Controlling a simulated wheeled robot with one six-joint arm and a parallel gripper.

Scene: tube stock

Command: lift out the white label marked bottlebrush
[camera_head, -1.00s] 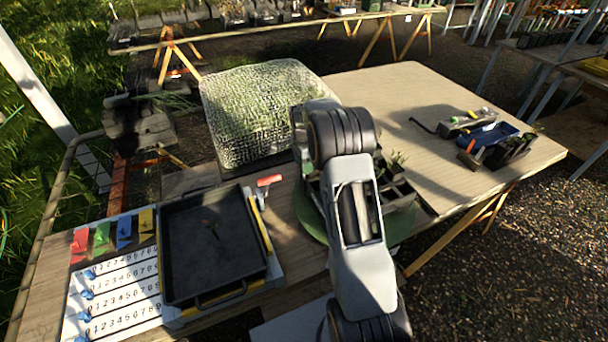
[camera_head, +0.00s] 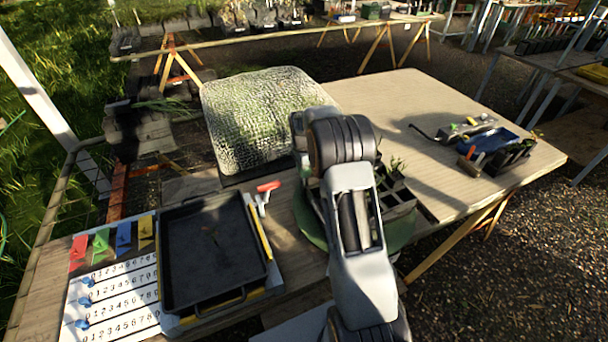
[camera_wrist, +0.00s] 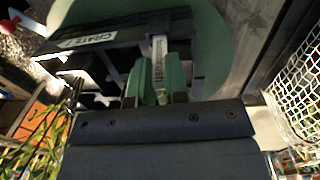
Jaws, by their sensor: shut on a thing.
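A white label (camera_wrist: 159,48) with dark lettering, of which "brush" is readable, shows in the wrist view. My gripper (camera_wrist: 155,78) has green fingers shut on this label from both sides. The label's far end is by the rim of a dark crate (camera_wrist: 125,32) that bears a sign reading "CRATE". I cannot tell whether its tip is clear of the crate. In the head view my arm covers the gripper and the label. The crate (camera_head: 400,208) partly shows there behind my arm, with small plants, on a round green base (camera_head: 312,222).
A black tray (camera_head: 212,255) lies left of my arm, beside a white number board (camera_head: 110,300) with coloured pockets. A mesh-covered block (camera_head: 258,120) stands behind. A blue tray (camera_head: 488,137) and dark pots are at the right. The table's back right (camera_head: 405,95) is bare.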

